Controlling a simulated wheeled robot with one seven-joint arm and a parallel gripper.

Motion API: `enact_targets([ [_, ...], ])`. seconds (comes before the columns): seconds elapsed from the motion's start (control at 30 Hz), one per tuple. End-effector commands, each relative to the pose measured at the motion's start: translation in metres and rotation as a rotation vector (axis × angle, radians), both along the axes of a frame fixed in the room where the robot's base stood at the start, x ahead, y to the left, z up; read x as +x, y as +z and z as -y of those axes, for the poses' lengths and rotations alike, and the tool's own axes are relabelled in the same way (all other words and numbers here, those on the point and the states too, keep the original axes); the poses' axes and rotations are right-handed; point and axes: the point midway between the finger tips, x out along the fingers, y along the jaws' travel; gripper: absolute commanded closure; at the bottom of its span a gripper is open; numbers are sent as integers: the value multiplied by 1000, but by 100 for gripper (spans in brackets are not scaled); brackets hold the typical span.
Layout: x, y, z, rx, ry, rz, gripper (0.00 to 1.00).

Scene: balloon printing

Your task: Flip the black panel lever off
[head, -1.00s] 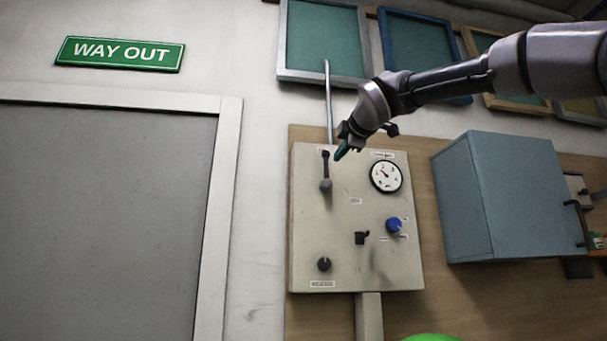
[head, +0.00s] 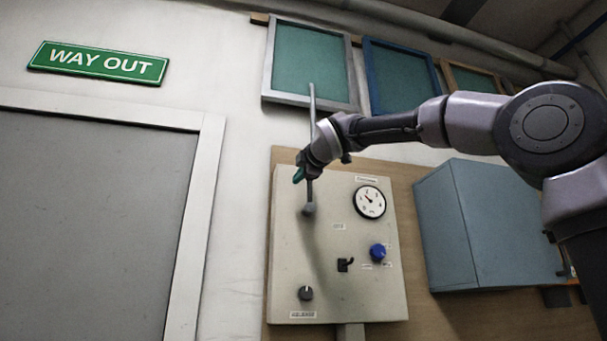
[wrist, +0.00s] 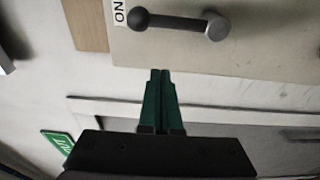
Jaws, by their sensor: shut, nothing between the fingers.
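The dark lever (head: 310,193) is at the upper left of the grey control panel (head: 340,235) in the head view. It stands upright, and its upper end is hidden behind my gripper. In the wrist view the lever (wrist: 178,23) shows its round black knob beside an "ON" label, with its grey pivot to the right. My gripper (head: 298,176) is shut and empty, with green fingers, just left of the lever in the head view. In the wrist view the fingertips (wrist: 160,72) are below the lever's shaft in the picture.
The panel also bears a round gauge (head: 370,202), a blue knob (head: 378,252), a small black switch (head: 345,265) and a dark knob (head: 305,293). A blue-grey cabinet (head: 490,225) is to the right. A grey pipe (head: 312,105) rises above the panel.

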Motion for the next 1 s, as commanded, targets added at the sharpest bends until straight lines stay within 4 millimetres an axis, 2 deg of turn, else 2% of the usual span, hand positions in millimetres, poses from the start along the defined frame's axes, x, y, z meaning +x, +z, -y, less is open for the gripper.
enact_targets([
  [0.1,26,-1,-12,-1,-1,-2,100],
  [0.23,50,-1,-23,-1,-1,-2,100],
  [0.33,48,1,-2,3,-2,1,100],
  [0.5,50,0,14,1,0,0,100],
  [1.0,50,0,20,3,0,-1,100],
])
